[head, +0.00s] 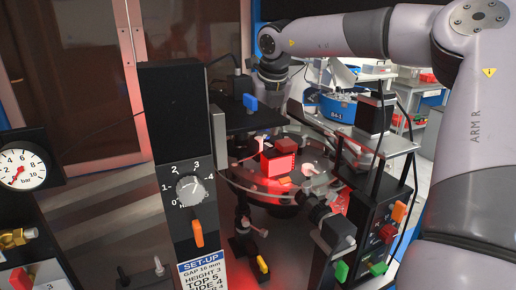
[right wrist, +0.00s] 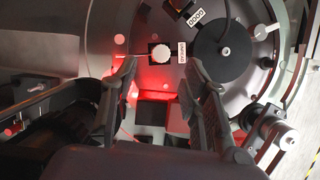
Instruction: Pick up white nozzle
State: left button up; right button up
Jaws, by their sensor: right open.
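A small white round piece (right wrist: 161,54), which looks like the white nozzle seen end on, sits on a dark square mount in the right wrist view. My right gripper (right wrist: 160,64) is open, with one fingertip on either side of the white piece and a gap to each. Nothing is held between the fingers. In the head view my right wrist (head: 274,68) points down behind a black bracket, which hides most of the fingers. My left gripper is not in view.
The sorter's round glass plate (head: 240,182) lies below. A red-lit box (head: 278,162) stands over it. A black column with a dial (head: 190,190) stands in front. A dark disc (right wrist: 222,45) and another white piece (right wrist: 266,31) lie to the right in the wrist view.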

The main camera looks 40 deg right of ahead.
aim_at(260, 139)
jog(key=p+x, duration=0.1)
jog(key=x, duration=0.4)
jog(key=shift+w+d+f+p, duration=0.1)
jog(key=shift+w+f+p, duration=0.15)
jog(key=shift+f, duration=0.3)
jog(key=shift+s+r, duration=0.1)
jog(key=shift+c, duration=0.6)
grip_shut()
